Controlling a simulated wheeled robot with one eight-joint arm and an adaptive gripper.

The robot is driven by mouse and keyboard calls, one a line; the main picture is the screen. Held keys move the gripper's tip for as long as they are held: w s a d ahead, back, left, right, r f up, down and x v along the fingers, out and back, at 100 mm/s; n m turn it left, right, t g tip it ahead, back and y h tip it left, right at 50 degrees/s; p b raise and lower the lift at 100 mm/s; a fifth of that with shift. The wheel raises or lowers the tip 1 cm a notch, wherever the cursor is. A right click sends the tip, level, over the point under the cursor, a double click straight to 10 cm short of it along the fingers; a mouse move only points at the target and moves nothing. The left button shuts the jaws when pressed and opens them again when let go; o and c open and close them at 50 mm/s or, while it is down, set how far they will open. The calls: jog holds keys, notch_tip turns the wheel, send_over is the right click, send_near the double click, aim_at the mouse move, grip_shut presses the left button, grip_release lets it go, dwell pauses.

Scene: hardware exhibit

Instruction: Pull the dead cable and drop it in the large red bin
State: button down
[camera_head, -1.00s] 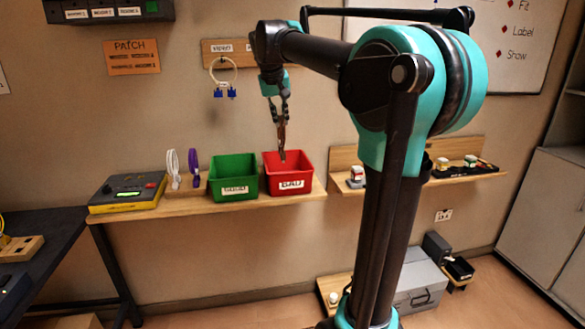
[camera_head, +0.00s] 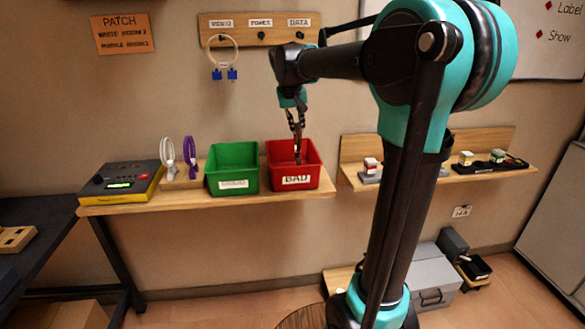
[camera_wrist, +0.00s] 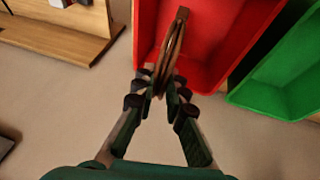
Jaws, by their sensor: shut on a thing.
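My gripper (camera_head: 297,128) points down over the large red bin (camera_head: 312,185), which is labelled BAD and stands at the right end of the wall shelf. In the wrist view my gripper (camera_wrist: 162,92) is shut on a coiled brown cable (camera_wrist: 172,55). The cable shows in the head view (camera_head: 298,150) as a thin brown loop hanging at the bin's opening. In the wrist view the red bin (camera_wrist: 225,25) lies behind and beneath the cable. I cannot tell whether the cable touches the bin.
A green bin (camera_head: 233,184) stands just left of the red bin. White and purple coiled cables (camera_head: 190,155) and a tester box (camera_head: 120,183) stand farther left. A hook board (camera_head: 260,28) holds a white cable above. Another shelf (camera_head: 440,175) is to the right.

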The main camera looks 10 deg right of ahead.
jog(key=shift+f, duration=0.6)
jog(key=c, duration=1.5)
grip_release()
jog(key=shift+r, duration=0.1)
jog(key=v, duration=1.2)
jog(key=shift+a, duration=0.1)
jog(key=shift+s, duration=0.1)
